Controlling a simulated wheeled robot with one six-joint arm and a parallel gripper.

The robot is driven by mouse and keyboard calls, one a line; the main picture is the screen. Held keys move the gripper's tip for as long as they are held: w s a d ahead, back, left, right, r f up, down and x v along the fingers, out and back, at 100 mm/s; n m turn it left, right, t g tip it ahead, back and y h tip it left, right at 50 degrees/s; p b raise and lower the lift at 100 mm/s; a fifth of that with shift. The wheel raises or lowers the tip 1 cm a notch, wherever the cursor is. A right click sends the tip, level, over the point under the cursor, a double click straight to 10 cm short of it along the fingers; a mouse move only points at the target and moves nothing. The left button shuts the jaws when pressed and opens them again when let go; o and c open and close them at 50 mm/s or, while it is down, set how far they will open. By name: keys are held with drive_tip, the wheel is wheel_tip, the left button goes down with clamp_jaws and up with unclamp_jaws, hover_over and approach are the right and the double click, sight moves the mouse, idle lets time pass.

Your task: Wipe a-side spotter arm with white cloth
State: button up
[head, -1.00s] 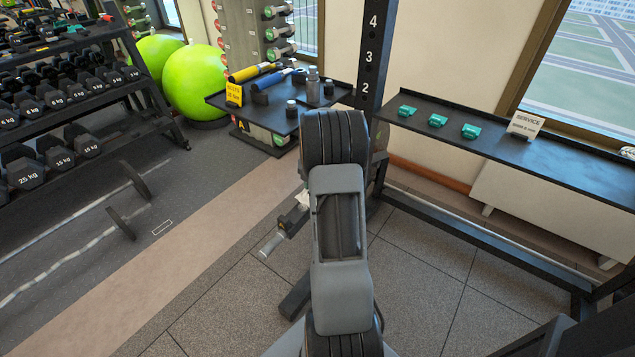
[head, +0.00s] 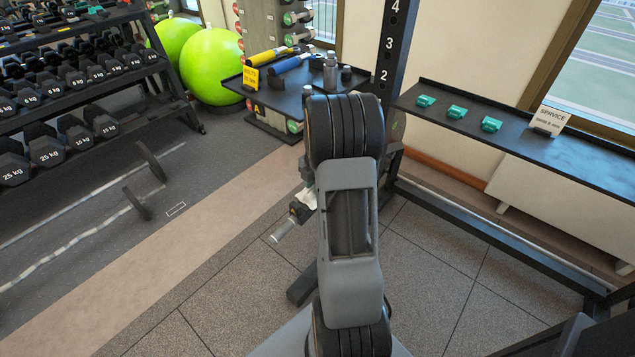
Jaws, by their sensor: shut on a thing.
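My gripper (head: 309,186) is mostly hidden behind my own arm, beside the rack upright. A small piece of white cloth (head: 307,198) shows at the left edge of my arm, and my gripper is shut on it. Just below the cloth is a dark fitting with a yellow mark and a bare metal cylinder (head: 284,230), which looks like the end of the spotter arm (head: 299,212). The cloth appears close to it or against it; I cannot tell if they touch. The rest of the spotter arm is hidden behind my arm.
The black rack upright (head: 388,75) carries numbers. A shelf (head: 470,122) with several green items and a service sign is at right. Dumbbell racks (head: 90,80) stand left.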

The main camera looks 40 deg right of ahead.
drive_tip(key=shift+s+a+f, duration=0.1)
drive_tip(key=shift+s+a, duration=0.05)
drive_tip(key=shift+a, duration=0.45)
drive_tip(key=shift+s+a, duration=0.1)
drive_tip(key=shift+a, duration=0.45)
drive_tip(key=shift+w+d+r+p, duration=0.15)
drive_tip(key=shift+w+d+p, duration=0.25)
drive_tip(key=shift+d, duration=1.4)
drive_tip(key=shift+w+d+r+p, duration=0.15)
drive_tip(key=shift+w+d+p, duration=0.15)
drive_tip(key=shift+d, duration=1.5)
drive_tip(key=shift+w+d+r+p, duration=0.15)
drive_tip(key=shift+w+d+p, duration=0.25)
drive_tip(key=shift+d, duration=1.4)
drive_tip(key=shift+s, duration=0.1)
wheel_tip(320, 180, up, 7)
drive_tip(key=p, duration=0.5)
drive_tip(key=shift+a, duration=0.3)
